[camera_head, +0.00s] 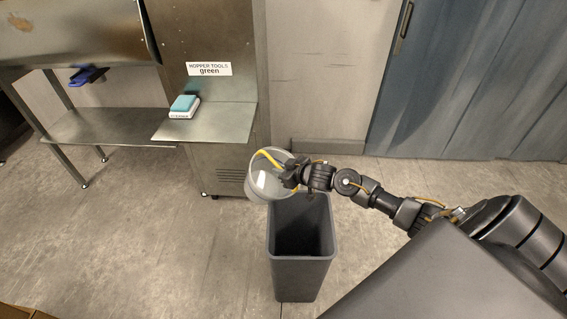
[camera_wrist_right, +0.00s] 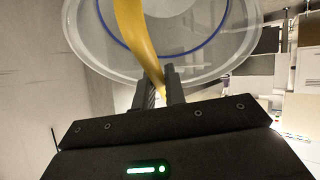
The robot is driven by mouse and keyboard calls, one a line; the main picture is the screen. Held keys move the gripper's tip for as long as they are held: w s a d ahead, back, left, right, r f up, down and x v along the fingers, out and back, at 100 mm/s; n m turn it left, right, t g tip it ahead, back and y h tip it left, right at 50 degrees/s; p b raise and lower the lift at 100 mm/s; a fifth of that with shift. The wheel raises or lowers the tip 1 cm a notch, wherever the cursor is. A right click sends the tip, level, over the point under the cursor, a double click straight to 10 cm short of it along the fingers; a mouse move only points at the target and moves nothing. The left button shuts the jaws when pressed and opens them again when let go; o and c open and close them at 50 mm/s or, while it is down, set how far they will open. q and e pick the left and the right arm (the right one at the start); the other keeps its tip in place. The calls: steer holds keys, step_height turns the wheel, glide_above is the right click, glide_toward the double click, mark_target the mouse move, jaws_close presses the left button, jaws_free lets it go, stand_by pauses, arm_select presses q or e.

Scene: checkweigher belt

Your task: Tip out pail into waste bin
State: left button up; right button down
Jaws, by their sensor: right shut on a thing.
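A translucent pail (camera_head: 262,184) with a yellow handle hangs from my right gripper (camera_head: 291,174), above the back left rim of the waste bin. My right gripper is shut on the pail's yellow handle; the right wrist view shows the handle (camera_wrist_right: 137,38) running down between the fingers (camera_wrist_right: 167,88) and the pail's round rim (camera_wrist_right: 80,50) beyond them. The pail looks tilted in the head view. My left gripper is not in view.
A metal cabinet with a shelf (camera_head: 222,122) stands behind and left of the bin, carrying a teal and white block (camera_head: 184,106). A steel table (camera_head: 100,127) is further left. A blue door (camera_head: 470,80) is at the back right. The floor around the bin is clear.

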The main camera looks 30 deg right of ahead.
mark_target(274, 161)
steer(key=shift+w+a+r+g+h+p, duration=0.15)
steer(key=shift+w+r+g+h+p, duration=0.4)
steer(key=shift+p, duration=1.15)
steer(key=shift+w+a+r+g+y+p, duration=0.1)
steer(key=shift+w+r+g+p, duration=0.15)
steer(key=shift+g+p, duration=1.1)
steer(key=shift+w+a+r+g+h+p, duration=0.15)
steer(key=shift+w+r+g+h+p, duration=0.2)
steer(key=shift+p, duration=1.75)
steer(key=shift+w+a+g+p, duration=0.1)
steer(key=shift+w+g+p, duration=0.2)
steer(key=shift+g+p, duration=0.25)
steer(key=shift+f, duration=0.1)
